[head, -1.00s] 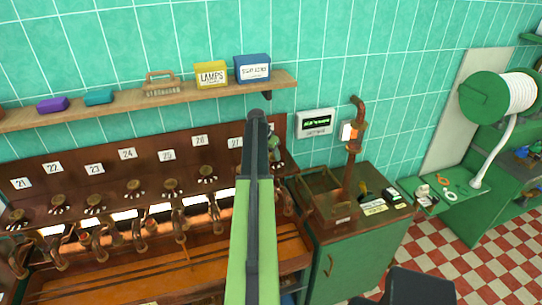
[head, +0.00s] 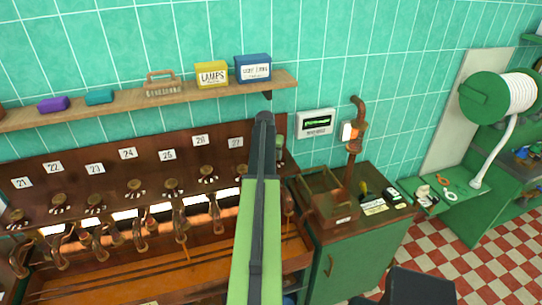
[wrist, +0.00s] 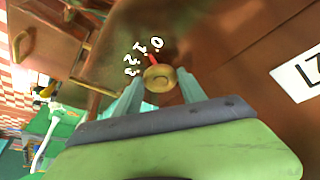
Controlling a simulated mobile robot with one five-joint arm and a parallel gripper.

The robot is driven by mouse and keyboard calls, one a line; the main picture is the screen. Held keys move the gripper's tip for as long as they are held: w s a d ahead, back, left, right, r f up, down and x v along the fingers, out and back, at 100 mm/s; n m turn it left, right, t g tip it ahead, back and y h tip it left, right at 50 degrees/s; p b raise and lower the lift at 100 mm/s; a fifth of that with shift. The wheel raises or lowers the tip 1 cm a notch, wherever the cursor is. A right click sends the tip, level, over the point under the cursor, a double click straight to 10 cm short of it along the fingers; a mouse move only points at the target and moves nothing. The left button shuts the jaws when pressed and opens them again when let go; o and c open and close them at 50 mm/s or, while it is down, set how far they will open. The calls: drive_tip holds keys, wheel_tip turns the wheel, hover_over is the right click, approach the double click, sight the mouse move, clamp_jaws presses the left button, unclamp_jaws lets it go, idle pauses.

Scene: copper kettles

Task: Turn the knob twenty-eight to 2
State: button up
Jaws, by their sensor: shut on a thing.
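The knob (wrist: 160,78), a round brass cap with a red pointer, shows in the middle of the wrist view. White digits 0, 1, 2 and 3 (wrist: 134,58) curve around its upper left side. The red pointer (wrist: 153,60) points between 0 and 1. My gripper (wrist: 160,84) is shut on the knob, with one pale green finger on each side. The plate 27 (wrist: 308,74) lies to the right, upside down. In the head view my arm hides the knob and its number plate, to the right of plate 27 (head: 237,142).
A row of similar numbered knobs (head: 134,187) runs left along the brown panel. A shelf (head: 190,92) with boxes hangs above. A green cabinet (head: 350,260) bearing a wooden tray (head: 318,182) stands to the right. Red and white floor tiles (head: 480,265) are open there.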

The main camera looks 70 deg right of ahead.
drive_tip(key=n, duration=0.1)
drive_tip(key=n+t, duration=0.1)
drive_tip(key=n, duration=0.2)
drive_tip(key=shift+s+d+t, duration=0.3)
drive_tip(key=shift+t, duration=0.1)
drive_tip(key=shift+s+n+t+y, duration=0.1)
drive_tip(key=shift+n+t+y, duration=0.35)
drive_tip(key=shift+n, duration=1.35)
drive_tip(key=o, duration=1.4)
drive_tip(key=shift+c, duration=0.2)
drive_tip(key=p+v, duration=1.1)
drive_tip(key=v, duration=0.1)
